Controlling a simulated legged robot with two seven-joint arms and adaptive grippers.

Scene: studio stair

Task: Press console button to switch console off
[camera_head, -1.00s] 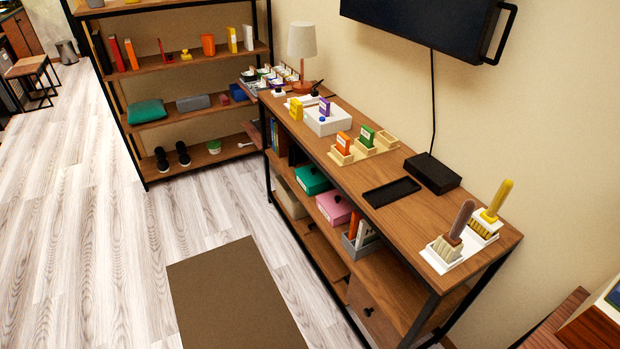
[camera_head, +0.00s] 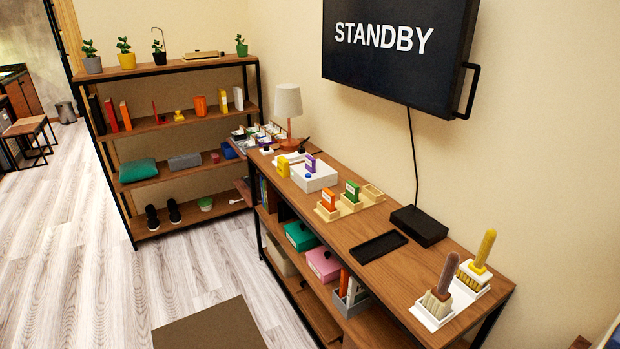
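A white console box (camera_head: 316,179) stands on the wooden sideboard, with a small blue button (camera_head: 308,176) on it. A purple cartridge (camera_head: 310,162) stands upright at the box, and a yellow cartridge (camera_head: 283,167) stands at its left side. A dark wall screen (camera_head: 392,52) above the sideboard reads STANDBY. A cable runs from the screen to a black box (camera_head: 419,226) on the sideboard. Neither of my grippers shows in the view.
The sideboard top (camera_head: 345,236) also bears a wooden holder (camera_head: 351,206) with orange and green cartridges, a black tray (camera_head: 379,247), two brushes in white stands and a lamp (camera_head: 288,113). A shelf unit (camera_head: 168,66) stands at the back left.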

